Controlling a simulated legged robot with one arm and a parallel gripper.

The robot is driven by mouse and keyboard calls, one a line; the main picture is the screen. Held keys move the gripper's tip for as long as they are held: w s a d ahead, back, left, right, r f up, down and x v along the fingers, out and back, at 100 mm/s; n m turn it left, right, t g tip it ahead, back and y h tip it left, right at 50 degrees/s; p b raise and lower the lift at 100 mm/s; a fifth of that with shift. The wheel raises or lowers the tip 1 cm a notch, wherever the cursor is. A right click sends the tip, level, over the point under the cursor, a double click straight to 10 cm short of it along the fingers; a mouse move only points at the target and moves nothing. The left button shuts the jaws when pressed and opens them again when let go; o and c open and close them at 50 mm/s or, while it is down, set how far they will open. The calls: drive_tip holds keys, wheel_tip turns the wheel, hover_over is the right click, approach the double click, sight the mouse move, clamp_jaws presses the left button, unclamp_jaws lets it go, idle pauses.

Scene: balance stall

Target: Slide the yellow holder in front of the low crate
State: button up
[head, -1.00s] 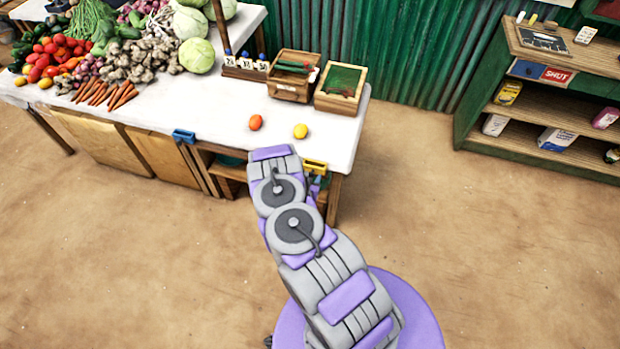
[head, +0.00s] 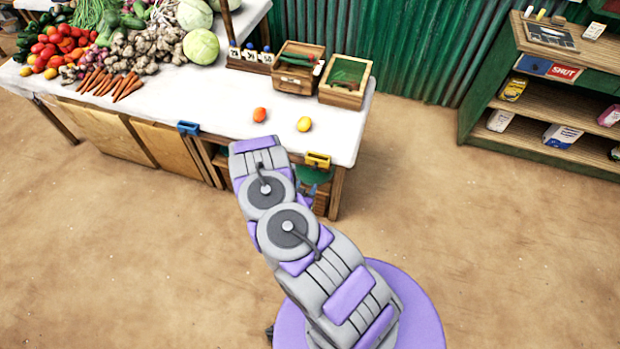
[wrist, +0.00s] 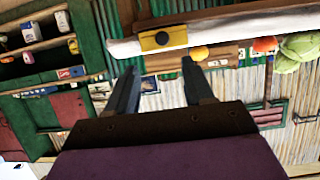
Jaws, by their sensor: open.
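The yellow holder (head: 318,160) sits on the front edge of the white-topped table, near its right corner. It also shows in the wrist view (wrist: 163,39), a yellow block with a dark round spot. My gripper (wrist: 158,66) is open and empty, its two dark fingers apart. In the wrist picture the holder lies just beyond the fingertips, apart from them. Which box is the low crate I cannot tell; the space under the table is partly hidden by my arm.
A blue holder (head: 188,128) sits farther left on the same edge. A red fruit (head: 260,115) and a yellow fruit (head: 304,124) lie on the table (head: 225,112) behind the edge. Two wooden boxes stand at the back right. Open floor lies right of the table.

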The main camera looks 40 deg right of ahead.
drive_tip(key=v, duration=0.5)
drive_tip(key=shift+s+a+r, duration=0.15)
drive_tip(key=shift+s+a, duration=0.05)
drive_tip(key=shift+a, duration=0.15)
